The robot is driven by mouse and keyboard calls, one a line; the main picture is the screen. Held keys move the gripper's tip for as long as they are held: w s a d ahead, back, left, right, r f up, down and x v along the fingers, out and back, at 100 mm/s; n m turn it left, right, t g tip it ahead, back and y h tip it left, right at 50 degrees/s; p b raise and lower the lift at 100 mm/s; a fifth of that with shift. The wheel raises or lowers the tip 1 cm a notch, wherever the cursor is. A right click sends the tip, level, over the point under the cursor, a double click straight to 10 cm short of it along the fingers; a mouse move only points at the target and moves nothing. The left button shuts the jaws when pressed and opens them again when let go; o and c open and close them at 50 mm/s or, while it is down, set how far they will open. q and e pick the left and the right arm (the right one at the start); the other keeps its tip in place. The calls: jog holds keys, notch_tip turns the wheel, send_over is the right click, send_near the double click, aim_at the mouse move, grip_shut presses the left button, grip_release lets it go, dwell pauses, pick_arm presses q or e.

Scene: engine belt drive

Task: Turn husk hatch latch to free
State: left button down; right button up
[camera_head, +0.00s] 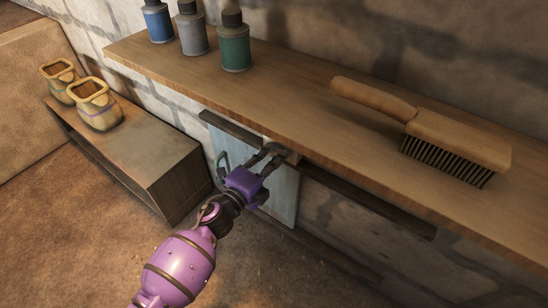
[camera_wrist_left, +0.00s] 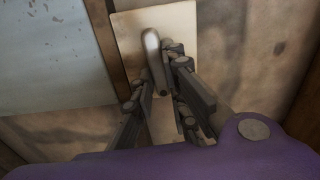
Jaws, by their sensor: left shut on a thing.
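The husk hatch is a pale blue panel (camera_head: 284,192) set in the stone wall below the shelf. It also shows at the upper left of the left wrist view (camera_wrist_left: 45,60). The latch is a grey metal lever (camera_wrist_left: 152,48) on a cream plate (camera_wrist_left: 182,32), beside the hatch's brown wooden edge. In the wrist view the lever points down toward me, slightly slanted. My left gripper (camera_head: 270,157) reaches under the shelf edge and is shut on the lever's lower end; its fingers (camera_wrist_left: 160,92) hide part of it. My right gripper is not in view.
A wooden shelf (camera_head: 300,110) overhangs the hatch closely. It bears a brush (camera_head: 455,140) and blue, grey and green bottles (camera_head: 234,50). A low wooden bench (camera_head: 150,160) with two pots (camera_head: 97,108) stands left. The brown floor in front (camera_head: 90,230) is clear.

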pick_arm(q)
jog(key=shift+f+m, duration=0.15)
jog(key=shift+m, duration=0.25)
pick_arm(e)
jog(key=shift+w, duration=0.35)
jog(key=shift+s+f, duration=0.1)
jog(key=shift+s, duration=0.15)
pick_arm(q)
jog(key=c, duration=1.7)
grip_release()
jog(key=shift+c, duration=0.2)
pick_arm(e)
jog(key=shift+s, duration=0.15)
pick_arm(q)
jog(key=v, duration=1.2)
